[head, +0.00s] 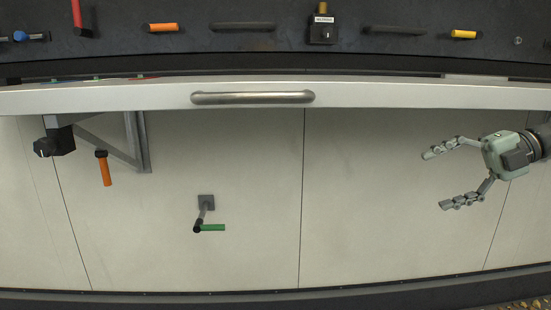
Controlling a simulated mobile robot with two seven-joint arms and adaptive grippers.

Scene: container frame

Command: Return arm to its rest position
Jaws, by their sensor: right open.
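My right gripper (452,177) is at the right side of the head view, its arm coming in from the right edge. Its two jointed fingers are spread apart and point left, with nothing between them. It hangs in front of the pale lower wall panels (380,220), below the light ledge, and appears apart from every handle. My left gripper is outside the picture.
A light ledge (430,95) with a metal bar handle (252,98) crosses the view. Below it are an orange handle (105,170), a black knob (46,147) and a green-handled crank (212,227). A dark panel above carries several coloured handles. The wall between crank and gripper is clear.

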